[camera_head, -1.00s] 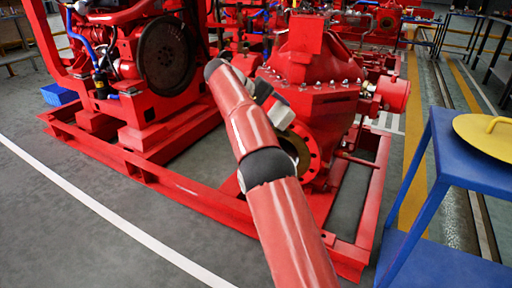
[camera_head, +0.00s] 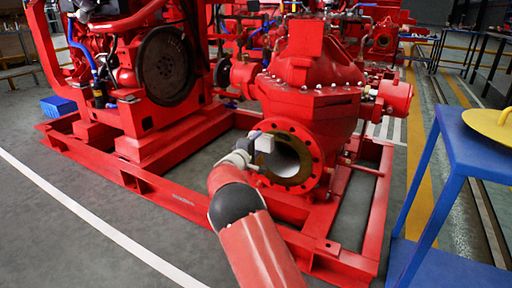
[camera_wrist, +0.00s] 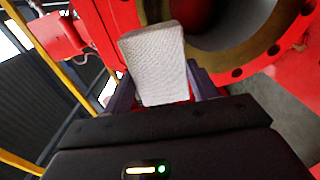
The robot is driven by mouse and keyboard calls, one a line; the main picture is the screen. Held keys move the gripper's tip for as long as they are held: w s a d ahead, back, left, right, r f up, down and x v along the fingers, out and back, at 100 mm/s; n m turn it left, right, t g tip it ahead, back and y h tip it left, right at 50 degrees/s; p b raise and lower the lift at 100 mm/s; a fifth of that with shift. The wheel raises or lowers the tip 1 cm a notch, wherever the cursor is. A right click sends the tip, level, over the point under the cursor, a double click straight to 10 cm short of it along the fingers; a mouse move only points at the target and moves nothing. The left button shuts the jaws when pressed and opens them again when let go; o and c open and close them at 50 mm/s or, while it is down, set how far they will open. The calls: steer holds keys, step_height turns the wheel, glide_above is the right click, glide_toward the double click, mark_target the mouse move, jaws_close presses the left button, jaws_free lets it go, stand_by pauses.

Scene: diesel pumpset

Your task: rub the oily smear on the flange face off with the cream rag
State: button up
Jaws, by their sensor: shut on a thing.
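The red pump's round flange (camera_head: 314,168) faces me, with bolt holes around its rim and a wide open bore. Its brownish-gold inner face (camera_head: 262,172) rings the bore, and it also shows in the wrist view (camera_wrist: 222,58). I cannot make out the smear apart from that brownish face. My gripper (camera_wrist: 158,92) is shut on the cream rag (camera_wrist: 155,62), a pale folded pad standing up between the fingers. In the head view the rag (camera_head: 265,143) is at the upper left of the flange face, overlapping it; I cannot tell whether it touches.
A blue table (camera_head: 470,150) with a yellow round lid (camera_head: 492,122) stands at the right. The red base frame (camera_head: 160,190) runs below the pump and the engine. A blue crate (camera_head: 58,106) sits on the floor at the left. The grey floor at front left is clear.

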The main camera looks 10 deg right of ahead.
steer(key=shift+p+x, duration=1.55)
steer(key=shift+x, duration=0.8)
steer(key=shift+w+d, duration=0.1)
steer(key=shift+w, duration=0.05)
steer(key=shift+x, duration=0.95)
steer(key=shift+s+d+b, duration=0.5)
steer(key=shift+d+b, duration=0.2)
steer(key=shift+b, duration=0.3)
steer(key=shift+s+d+b, duration=0.45)
steer(key=shift+d+b, duration=0.2)
steer(key=shift+b, duration=0.35)
